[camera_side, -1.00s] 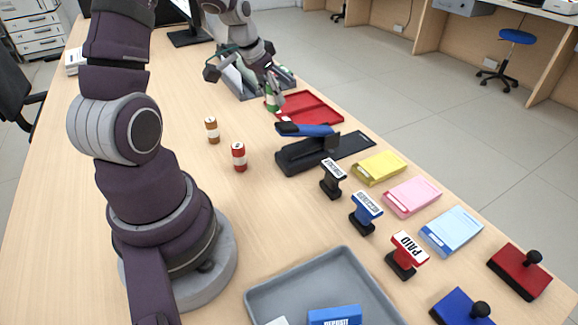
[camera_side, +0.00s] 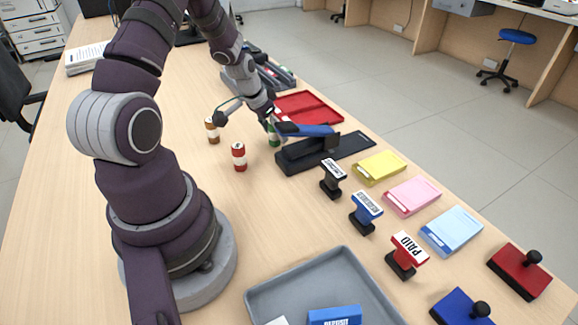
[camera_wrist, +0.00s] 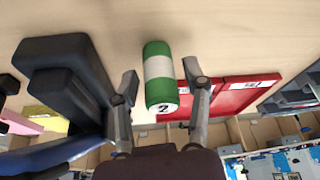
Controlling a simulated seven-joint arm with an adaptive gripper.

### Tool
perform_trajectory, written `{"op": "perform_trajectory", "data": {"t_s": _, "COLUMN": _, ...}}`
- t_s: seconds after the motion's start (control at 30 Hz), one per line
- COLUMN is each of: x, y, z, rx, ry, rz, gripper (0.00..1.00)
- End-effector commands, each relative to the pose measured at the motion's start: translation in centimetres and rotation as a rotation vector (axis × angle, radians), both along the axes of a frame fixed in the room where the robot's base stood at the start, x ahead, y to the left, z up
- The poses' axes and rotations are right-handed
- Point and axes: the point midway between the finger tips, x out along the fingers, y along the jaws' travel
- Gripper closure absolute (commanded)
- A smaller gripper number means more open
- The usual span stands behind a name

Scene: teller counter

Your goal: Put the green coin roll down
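The green coin roll (camera_wrist: 159,66) has a white band and a "2" on its end. In the wrist view it stands upright between my fingertips. My gripper (camera_wrist: 160,80) is around it, with a narrow strip of tabletop showing on each side, so the fingers look open and clear of it.
The red tray (camera_side: 312,106) lies behind. A red roll (camera_side: 239,157) and a brown roll (camera_side: 212,130) stand to the left. Stamps, pads and a grey tray (camera_side: 262,294) are nearer; the counter left of the rolls is clear.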

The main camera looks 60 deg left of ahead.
Motion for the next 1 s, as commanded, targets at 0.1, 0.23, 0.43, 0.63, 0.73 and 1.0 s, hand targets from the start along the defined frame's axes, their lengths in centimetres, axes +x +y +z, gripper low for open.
{"op": "perform_trajectory", "data": {"t_s": 0.1, "x": 0.0, "y": 0.0, "z": 0.0, "rx": 0.000, "ry": 0.000, "rz": 0.000, "gripper": 0.46}}
{"op": "perform_trajectory", "data": {"t_s": 0.23, "x": 0.0, "y": 0.0, "z": 0.0, "rx": 0.000, "ry": 0.000, "rz": 0.000, "gripper": 0.46}}
{"op": "perform_trajectory", "data": {"t_s": 0.43, "x": -0.4, "y": 0.0, "z": 1.4, "rx": 0.003, "ry": -0.002, "rz": 0.001, "gripper": 0.46}}
{"op": "perform_trajectory", "data": {"t_s": 0.63, "x": -1.9, "y": -0.4, "z": 5.4, "rx": 0.006, "ry": -0.004, "rz": 0.001, "gripper": 0.46}}
{"op": "perform_trajectory", "data": {"t_s": 0.73, "x": -2.8, "y": -0.6, "z": 7.6, "rx": 0.006, "ry": -0.005, "rz": 0.002, "gripper": 0.46}}
{"op": "perform_trajectory", "data": {"t_s": 1.0, "x": -4.3, "y": -1.2, "z": 11.2, "rx": 0.002, "ry": -0.001, "rz": -0.001, "gripper": 0.46}}
